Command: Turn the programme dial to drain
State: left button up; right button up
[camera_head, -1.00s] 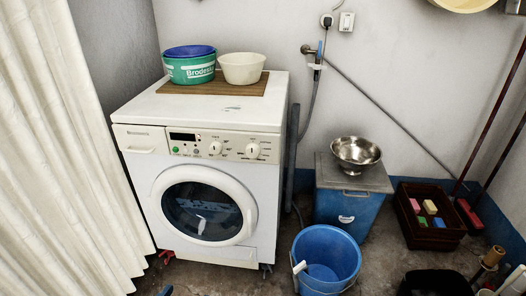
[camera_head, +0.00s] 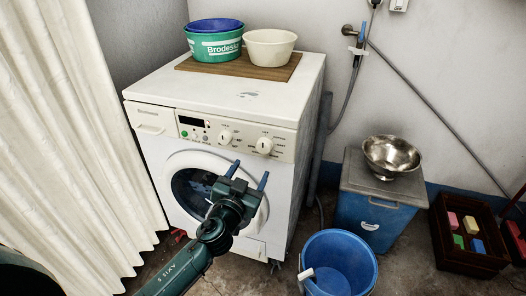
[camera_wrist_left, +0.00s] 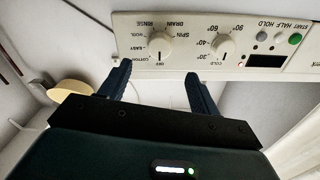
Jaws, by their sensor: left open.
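The programme dial (camera_head: 265,146) is the right-hand white knob on the washing machine's (camera_head: 150,150) front panel. In the left wrist view, where the panel appears upside down, the programme dial (camera_wrist_left: 160,46) is ringed by labels including OFF, SPIN, DRAIN and RINSE. Its dark mark seems to face OFF, though it is small. My left gripper (camera_head: 250,169) is open and empty in front of the machine, below the dial in the head view. In the wrist view its fingertips (camera_wrist_left: 157,69) straddle the dial's line, apart from it. My right gripper is not in view.
The temperature dial (camera_head: 225,137) sits beside the programme dial. The round door (camera_head: 190,195) is behind my left arm. A blue bucket (camera_head: 340,262) stands on the floor at right, near a blue box (camera_head: 365,215) with a metal bowl. A pale curtain (camera_head: 70,130) hangs at left.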

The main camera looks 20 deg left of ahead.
aim_at(263, 149)
pick_arm(q)
jog(key=w, duration=0.9)
jog(key=shift+w+d+b, duration=0.1)
jog(key=shift+d+b, duration=0.1)
jog(key=shift+b, duration=0.1)
jog(key=shift+c, duration=0.4)
jog(key=c, duration=0.9)
